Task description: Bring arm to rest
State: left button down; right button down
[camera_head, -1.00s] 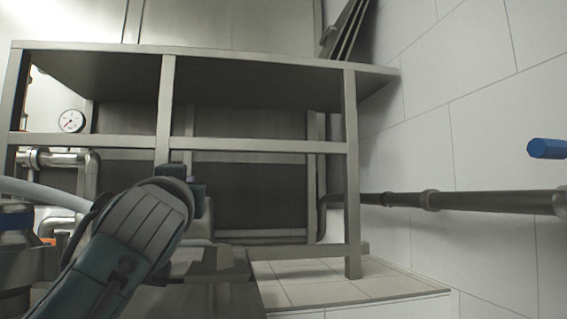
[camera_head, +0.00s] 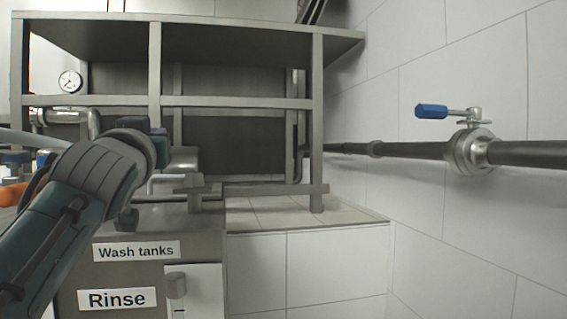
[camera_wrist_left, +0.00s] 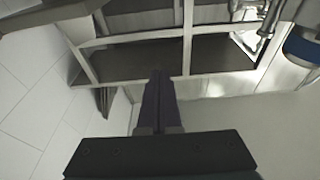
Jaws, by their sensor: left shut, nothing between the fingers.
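My left arm comes in from the left in the head view, bent at the wrist. Its gripper (camera_head: 158,132) shows only partly at the end of the wrist, in front of the metal frame. In the left wrist view, the two dark purple fingers (camera_wrist_left: 160,78) lie together, shut with nothing between them. The fingers appear clear of the metal frame (camera_wrist_left: 186,40) behind them. My right arm and gripper are in neither view.
A metal shelf frame (camera_head: 318,120) stands behind the arm. Below is a cabinet labelled Wash tanks (camera_head: 205,240) and Rinse. A pipe with a blue-handled valve (camera_head: 432,111) runs along the tiled right wall. A pressure gauge (camera_head: 69,81) is at left.

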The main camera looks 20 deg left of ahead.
pick_arm(q)
jog(key=s+d+r+m+g+h+p, duration=0.25)
jog(key=s+d+g+p, duration=0.25)
jog(key=s+p, duration=0.7)
jog(key=s+d+r+m+g+h+p, duration=0.2)
jog(key=s+d+g+h+p, duration=0.3)
jog(key=s+p, duration=0.65)
jog(key=s+d+r+m+g+h+p, duration=0.3)
jog(key=s+d+p, duration=0.45)
jog(key=p, duration=0.75)
notch_tip(320, 180, up, 36)
jog(key=s+a+g+p, duration=0.1)
jog(key=s+p, duration=0.1)
jog(key=p, duration=3.5)
jog(key=shift+s, duration=0.2)
jog(key=shift+r, duration=0.1)
